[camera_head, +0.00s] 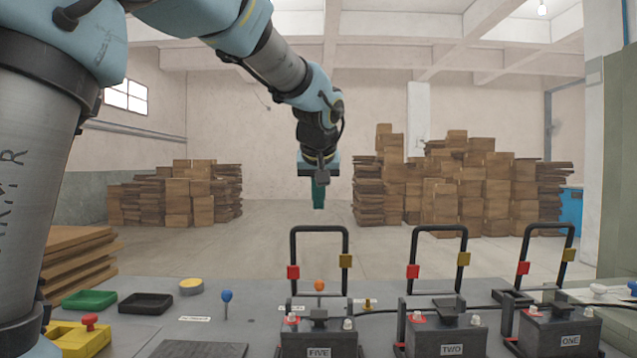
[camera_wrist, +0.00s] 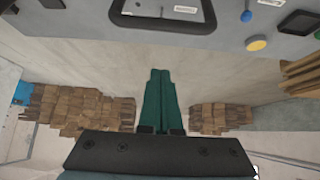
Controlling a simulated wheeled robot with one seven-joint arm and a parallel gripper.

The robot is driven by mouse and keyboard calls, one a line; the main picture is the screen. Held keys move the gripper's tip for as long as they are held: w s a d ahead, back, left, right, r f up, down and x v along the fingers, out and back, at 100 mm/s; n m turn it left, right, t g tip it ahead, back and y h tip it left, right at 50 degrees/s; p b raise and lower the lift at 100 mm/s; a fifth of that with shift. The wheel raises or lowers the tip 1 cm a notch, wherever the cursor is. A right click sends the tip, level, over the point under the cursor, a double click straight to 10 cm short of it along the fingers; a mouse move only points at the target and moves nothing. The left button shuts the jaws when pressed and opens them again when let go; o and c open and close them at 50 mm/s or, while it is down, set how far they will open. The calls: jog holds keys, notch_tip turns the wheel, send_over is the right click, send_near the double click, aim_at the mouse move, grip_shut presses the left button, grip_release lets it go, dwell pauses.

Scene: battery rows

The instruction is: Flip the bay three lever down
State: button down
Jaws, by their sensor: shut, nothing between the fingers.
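My gripper (camera_head: 318,205) hangs in the air beyond the far edge of the grey bench (camera_head: 125,335), pointing down. Its green fingers are together and empty, and they also show in the wrist view (camera_wrist: 159,78). On the bench stand a lever with a blue knob (camera_head: 226,296), upright, and one with an orange knob (camera_head: 319,285), partly behind the battery marked FIVE (camera_head: 318,340). Another blue knob (camera_head: 632,287) is at the right edge. I see no readable label for bay three, so I cannot tell which lever is its. My gripper touches none of them.
Batteries marked TWO (camera_head: 450,338) and ONE (camera_head: 570,335) stand to the right. Tall black frames (camera_head: 320,229) with red and yellow clamps rise behind the batteries. A yellow button (camera_head: 191,286), green tray (camera_head: 89,301) and black tray (camera_head: 146,303) lie left. Boxes are stacked far behind.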

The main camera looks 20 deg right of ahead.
jog(key=shift+s+a+f, duration=0.25)
jog(key=shift+s+f, duration=0.25)
jog(key=shift+f, duration=0.35)
jog(key=shift+s+a+f, duration=0.25)
jog(key=shift+s+f, duration=0.2)
jog(key=shift+f, duration=0.35)
jog(key=shift+f, duration=0.15)
